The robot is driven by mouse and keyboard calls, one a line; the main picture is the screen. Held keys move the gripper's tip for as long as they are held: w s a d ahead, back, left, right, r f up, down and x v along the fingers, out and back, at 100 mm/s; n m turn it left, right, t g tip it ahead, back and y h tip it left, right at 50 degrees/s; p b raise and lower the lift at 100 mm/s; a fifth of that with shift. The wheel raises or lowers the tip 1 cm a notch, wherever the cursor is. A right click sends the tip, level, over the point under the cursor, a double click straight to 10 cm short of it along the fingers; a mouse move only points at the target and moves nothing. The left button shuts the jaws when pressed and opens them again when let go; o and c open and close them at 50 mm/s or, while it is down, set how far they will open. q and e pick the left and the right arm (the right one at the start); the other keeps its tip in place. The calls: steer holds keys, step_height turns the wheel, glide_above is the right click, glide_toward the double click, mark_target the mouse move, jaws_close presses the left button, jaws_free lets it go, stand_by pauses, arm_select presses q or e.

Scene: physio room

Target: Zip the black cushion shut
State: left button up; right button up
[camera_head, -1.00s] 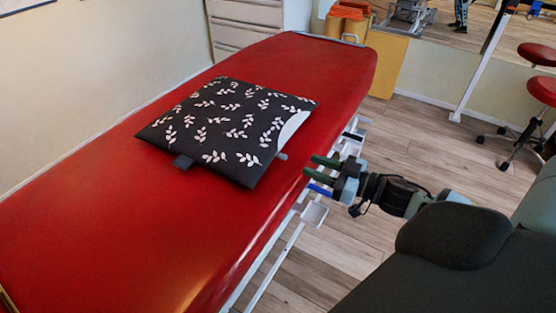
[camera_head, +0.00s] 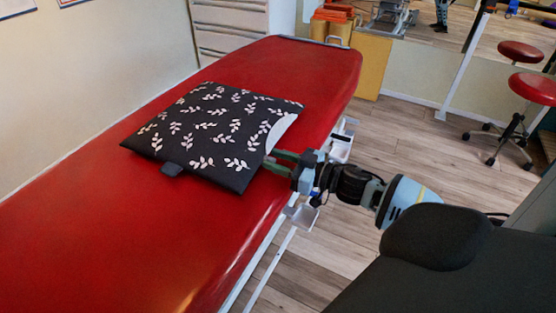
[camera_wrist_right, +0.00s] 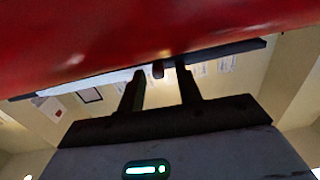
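The black cushion (camera_head: 215,132) with pale leaf sprigs lies flat on the red treatment table (camera_head: 120,245). White filling (camera_head: 279,131) shows in a gap at its right end. A dark tab (camera_head: 172,169) sticks out at its front edge. My right gripper (camera_head: 270,160) is at the cushion's right corner, beside the gap. In the right wrist view, its two fingers (camera_wrist_right: 161,71) stand apart, with a small zip pull (camera_wrist_right: 158,70) between them; contact does not show. The cushion's dark edge (camera_wrist_right: 235,49) runs behind them. My left gripper is not in view.
A white tray-like part (camera_head: 301,214) hangs off the table's right side, below my right arm. A yellow box (camera_head: 375,65) and red stools (camera_head: 535,88) stand further back. The table around the cushion is clear.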

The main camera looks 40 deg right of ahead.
steer(key=shift+c, duration=0.4)
jaws_close()
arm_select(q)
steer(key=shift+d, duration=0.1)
